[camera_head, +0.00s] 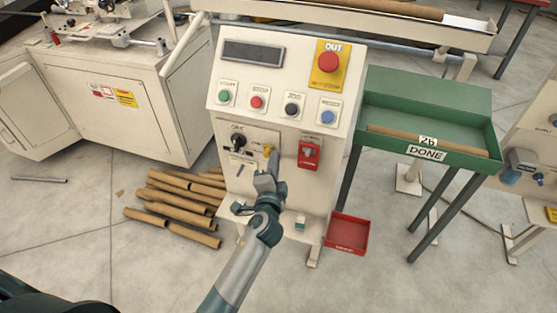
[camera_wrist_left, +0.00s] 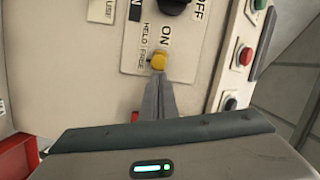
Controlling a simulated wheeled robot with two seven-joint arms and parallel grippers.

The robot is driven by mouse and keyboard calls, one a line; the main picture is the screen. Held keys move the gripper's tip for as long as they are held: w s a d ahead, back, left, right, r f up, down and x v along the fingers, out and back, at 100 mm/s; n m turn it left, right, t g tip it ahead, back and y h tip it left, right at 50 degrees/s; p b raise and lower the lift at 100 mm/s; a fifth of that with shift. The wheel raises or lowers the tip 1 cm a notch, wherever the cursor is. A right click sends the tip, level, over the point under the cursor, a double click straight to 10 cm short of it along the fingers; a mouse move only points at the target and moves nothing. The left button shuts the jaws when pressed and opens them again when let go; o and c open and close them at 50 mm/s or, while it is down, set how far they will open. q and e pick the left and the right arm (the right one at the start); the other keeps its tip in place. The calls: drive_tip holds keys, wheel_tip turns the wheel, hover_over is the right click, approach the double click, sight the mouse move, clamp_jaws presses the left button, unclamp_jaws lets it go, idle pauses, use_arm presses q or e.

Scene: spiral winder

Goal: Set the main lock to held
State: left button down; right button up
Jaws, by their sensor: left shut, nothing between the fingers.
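A yellow knob (camera_head: 268,149) sits on the lower front panel of the winder's control cabinet, right of a black rotary switch (camera_head: 238,141). In the left wrist view the yellow knob (camera_wrist_left: 158,61) is beside the words HELD and FREE, closer to FREE. The black switch (camera_wrist_left: 174,4) is above it there, with ON and OFF labels. My left gripper (camera_head: 270,170) is shut and empty, its tips (camera_wrist_left: 159,80) right at the yellow knob. I cannot tell whether they touch it. My right gripper is not in view.
A red guarded switch (camera_head: 309,154) is right of the yellow knob. Several buttons and a red OUT stop button (camera_head: 328,62) are above. Cardboard tubes (camera_head: 175,208) lie on the floor left, a red bin (camera_head: 347,234) right. A green DONE tray (camera_head: 430,110) stands beyond.

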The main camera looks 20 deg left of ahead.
use_arm(q)
drive_tip(key=shift+a, duration=0.1)
drive_tip(key=a+p, duration=0.1)
drive_tip(key=a, duration=0.3)
drive_tip(key=shift+a, duration=0.5)
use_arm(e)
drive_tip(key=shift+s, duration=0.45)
use_arm(q)
drive_tip(key=shift+w, duration=0.1)
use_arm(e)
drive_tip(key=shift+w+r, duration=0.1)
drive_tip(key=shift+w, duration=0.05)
use_arm(q)
drive_tip(key=shift+r, duration=0.1)
